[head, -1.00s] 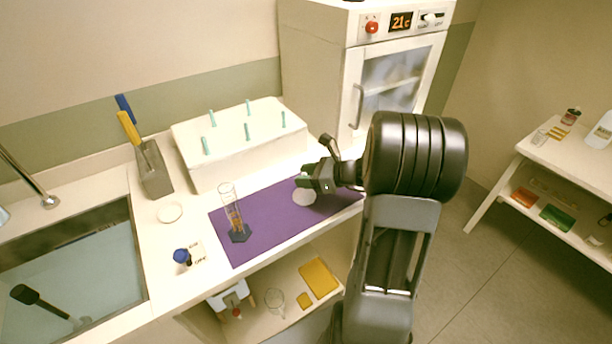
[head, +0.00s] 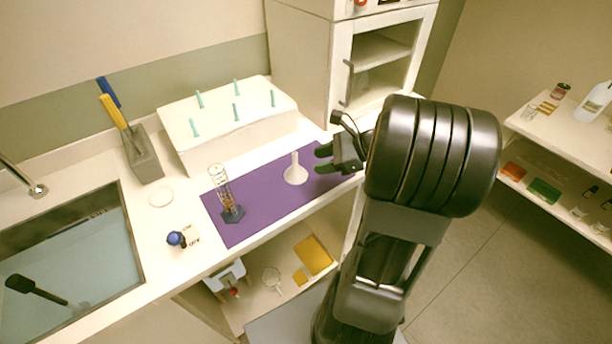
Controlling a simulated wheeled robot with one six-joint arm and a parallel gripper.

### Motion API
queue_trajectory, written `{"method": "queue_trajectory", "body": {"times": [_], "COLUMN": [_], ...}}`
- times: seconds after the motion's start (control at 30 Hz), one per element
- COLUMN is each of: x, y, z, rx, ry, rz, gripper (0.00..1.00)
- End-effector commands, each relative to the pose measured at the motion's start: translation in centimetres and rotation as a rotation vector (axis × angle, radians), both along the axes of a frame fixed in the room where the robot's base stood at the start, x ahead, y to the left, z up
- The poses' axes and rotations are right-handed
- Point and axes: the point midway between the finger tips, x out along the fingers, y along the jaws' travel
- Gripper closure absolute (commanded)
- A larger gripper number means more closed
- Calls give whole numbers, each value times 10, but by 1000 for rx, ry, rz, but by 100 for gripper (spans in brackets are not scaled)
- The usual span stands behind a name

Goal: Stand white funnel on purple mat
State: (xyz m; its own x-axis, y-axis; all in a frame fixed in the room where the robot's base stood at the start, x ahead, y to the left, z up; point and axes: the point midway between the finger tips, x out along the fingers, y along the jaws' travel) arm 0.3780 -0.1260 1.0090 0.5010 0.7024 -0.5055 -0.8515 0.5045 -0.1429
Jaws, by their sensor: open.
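The white funnel (head: 295,174) stands on the purple mat (head: 262,204), wide mouth down and stem pointing up. My gripper (head: 322,160) is open and empty just right of the funnel, with a small gap between its fingertips and the funnel. The mat lies flat on the counter, and my gripper is over its right end. A clear cylinder with a dark base (head: 231,213) stands on the left part of the mat.
A white peg rack (head: 228,128) stands behind the mat, with a white cabinet (head: 340,60) at the back right. A sink (head: 70,270) is at the left. A blue-topped item (head: 176,239) and a white disc (head: 160,196) lie left of the mat.

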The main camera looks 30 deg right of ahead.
Motion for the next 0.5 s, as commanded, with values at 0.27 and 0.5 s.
{"method": "queue_trajectory", "body": {"times": [0.27,0.5], "x": [-53,-73], "y": [105,125], "z": [-12,-5], "rx": [-783,-1254], "ry": [-247,-545], "rz": [898,1465], "gripper": [59,59]}}
